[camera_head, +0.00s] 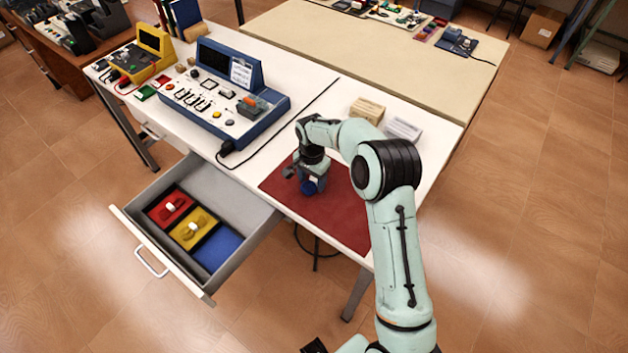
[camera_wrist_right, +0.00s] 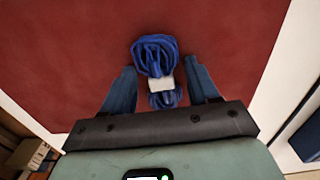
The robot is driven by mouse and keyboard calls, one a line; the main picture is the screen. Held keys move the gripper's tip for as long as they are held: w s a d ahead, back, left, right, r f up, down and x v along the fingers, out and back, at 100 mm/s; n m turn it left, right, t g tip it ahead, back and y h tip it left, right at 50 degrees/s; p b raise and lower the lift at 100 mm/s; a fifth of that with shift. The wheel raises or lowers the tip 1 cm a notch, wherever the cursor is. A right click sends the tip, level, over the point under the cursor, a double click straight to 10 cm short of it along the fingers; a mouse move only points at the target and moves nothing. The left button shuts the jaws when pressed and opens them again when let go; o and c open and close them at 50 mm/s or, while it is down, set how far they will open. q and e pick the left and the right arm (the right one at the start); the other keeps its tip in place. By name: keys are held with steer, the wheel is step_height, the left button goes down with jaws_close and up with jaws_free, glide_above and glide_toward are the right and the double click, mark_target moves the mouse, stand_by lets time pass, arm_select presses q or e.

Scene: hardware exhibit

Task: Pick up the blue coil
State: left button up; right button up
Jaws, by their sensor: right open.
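The blue coil (camera_wrist_right: 153,52) lies on the red mat (camera_wrist_right: 70,50), a looped bundle with a white band around its middle. In the head view a blue bit of it (camera_head: 311,187) shows below the right gripper, largely hidden. My right gripper (camera_wrist_right: 160,67) is open, with one blue finger on each side of the coil near the white band. The fingers look apart from the coil; their height above the mat is hard to tell. In the head view the right gripper (camera_head: 309,178) is over the mat. My left gripper is not in view.
An open drawer (camera_head: 258,222) at the left holds a tray with red, yellow and blue compartments; the red and yellow ones hold coils, the blue one looks empty. A blue instrument panel (camera_head: 235,75) and two small boxes (camera_head: 367,108) (camera_head: 404,129) stand on the white table.

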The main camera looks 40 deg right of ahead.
steer(key=shift+c, duration=0.3)
jaws_close()
